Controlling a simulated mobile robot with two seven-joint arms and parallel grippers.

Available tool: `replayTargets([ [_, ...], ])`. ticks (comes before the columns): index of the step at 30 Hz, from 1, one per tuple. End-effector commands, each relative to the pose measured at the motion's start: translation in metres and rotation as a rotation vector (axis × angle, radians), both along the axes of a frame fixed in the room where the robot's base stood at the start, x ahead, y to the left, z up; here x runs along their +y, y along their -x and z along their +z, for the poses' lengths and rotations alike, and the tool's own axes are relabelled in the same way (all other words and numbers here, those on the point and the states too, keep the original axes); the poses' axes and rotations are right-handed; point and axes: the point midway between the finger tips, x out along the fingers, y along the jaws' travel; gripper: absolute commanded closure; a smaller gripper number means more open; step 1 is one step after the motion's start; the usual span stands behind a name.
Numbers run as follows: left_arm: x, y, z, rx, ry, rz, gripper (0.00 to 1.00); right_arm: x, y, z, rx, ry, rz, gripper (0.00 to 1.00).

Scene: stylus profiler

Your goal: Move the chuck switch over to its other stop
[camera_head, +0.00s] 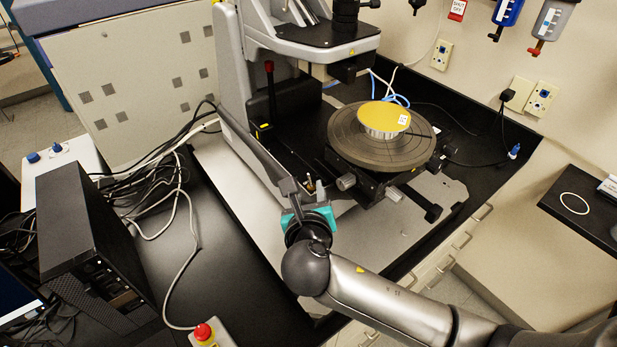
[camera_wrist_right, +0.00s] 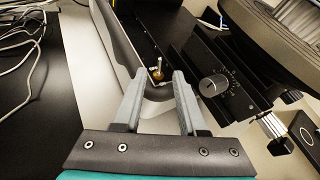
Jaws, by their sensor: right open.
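The chuck switch (camera_wrist_right: 157,70) is a small metal toggle lever on a brass-coloured base, on the black instrument base. In the head view the switch (camera_head: 310,184) is tiny, just beyond my right gripper. Which way its lever leans I cannot tell clearly. My right gripper (camera_wrist_right: 158,82) is open and empty, its two grey fingers on either side of the line to the switch. In the head view the right gripper (camera_head: 305,196) is at the front of the profiler. The switch appears beyond the fingertips; contact is not visible. My left gripper is not in view.
A graduated knob (camera_wrist_right: 213,85) is right of the fingers. The round stage (camera_head: 345,150) carries a gold-topped disc (camera_head: 384,117). A grey side wall (camera_wrist_right: 113,45) stands close to the left finger. A black computer tower (camera_head: 85,235) and cables lie left.

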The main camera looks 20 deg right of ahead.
Motion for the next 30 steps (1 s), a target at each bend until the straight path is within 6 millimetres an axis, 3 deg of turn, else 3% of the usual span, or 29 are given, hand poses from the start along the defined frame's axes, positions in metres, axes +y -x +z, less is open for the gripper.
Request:
replayTargets([
  [6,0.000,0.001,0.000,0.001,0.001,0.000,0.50,-0.010,-0.032,-0.013,-0.001,-0.001,-0.003,0.59],
  [12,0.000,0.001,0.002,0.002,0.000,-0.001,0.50,-0.015,-0.049,-0.020,-0.001,-0.001,-0.002,0.59],
  [26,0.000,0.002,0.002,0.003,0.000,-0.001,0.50,-0.016,-0.055,-0.023,-0.001,-0.003,0.000,0.59],
  [30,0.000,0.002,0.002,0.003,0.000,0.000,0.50,-0.017,-0.055,-0.023,-0.001,-0.003,0.000,0.75],
])
